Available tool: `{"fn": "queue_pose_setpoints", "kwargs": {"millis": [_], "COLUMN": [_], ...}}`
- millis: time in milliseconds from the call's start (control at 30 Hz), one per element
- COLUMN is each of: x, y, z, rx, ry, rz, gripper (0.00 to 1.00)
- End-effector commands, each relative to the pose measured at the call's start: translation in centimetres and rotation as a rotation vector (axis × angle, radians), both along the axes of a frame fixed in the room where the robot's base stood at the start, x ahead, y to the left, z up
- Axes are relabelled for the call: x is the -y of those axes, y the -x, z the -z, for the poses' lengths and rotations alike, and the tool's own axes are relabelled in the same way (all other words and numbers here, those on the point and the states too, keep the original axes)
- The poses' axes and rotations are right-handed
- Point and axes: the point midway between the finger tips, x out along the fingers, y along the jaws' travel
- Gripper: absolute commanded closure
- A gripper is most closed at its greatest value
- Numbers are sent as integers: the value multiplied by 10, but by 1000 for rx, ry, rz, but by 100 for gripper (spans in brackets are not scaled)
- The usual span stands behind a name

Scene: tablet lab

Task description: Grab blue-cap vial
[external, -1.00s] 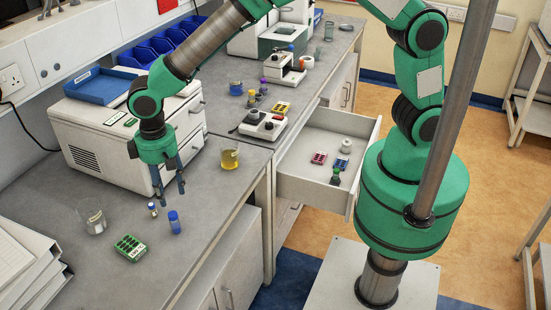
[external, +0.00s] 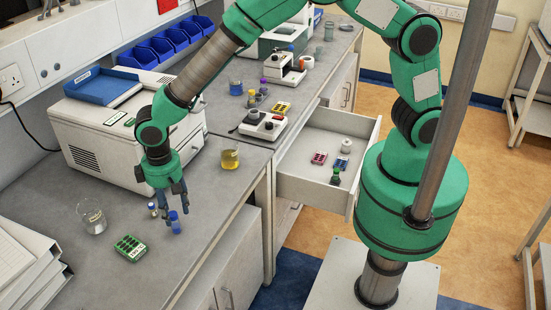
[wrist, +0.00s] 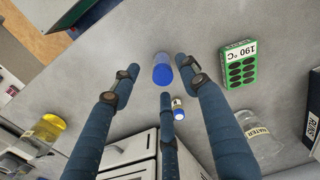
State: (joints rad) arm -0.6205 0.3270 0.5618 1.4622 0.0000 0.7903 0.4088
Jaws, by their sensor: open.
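A blue vial with a blue cap (external: 174,226) stands upright on the grey bench. In the wrist view this vial (wrist: 161,66) lies between the spread fingertips. A smaller vial with a blue cap and pale label (external: 152,209) stands just left of it; in the wrist view the smaller vial (wrist: 179,112) is beside the middle finger. My gripper (external: 173,210) is open, pointing down, with its blue fingers at the top of the larger vial. I cannot tell whether any finger touches it.
A green block with dark wells (external: 130,248) and a glass beaker (external: 93,220) stand close by to the left. A beaker of yellow liquid (external: 230,158) stands to the right. A white machine (external: 110,140) is behind. The bench front is clear.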

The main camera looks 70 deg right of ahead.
Motion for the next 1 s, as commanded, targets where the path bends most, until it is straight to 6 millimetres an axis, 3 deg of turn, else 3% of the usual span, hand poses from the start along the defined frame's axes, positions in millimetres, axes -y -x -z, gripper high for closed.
{"fn": "queue_pose_setpoints", "kwargs": {"millis": [533,1000], "x": [-4,-4], "y": [-1,-1], "z": [48,52], "rx": [-1,0], "ry": [1,0], "rz": [0,0], "gripper": [55,55]}}
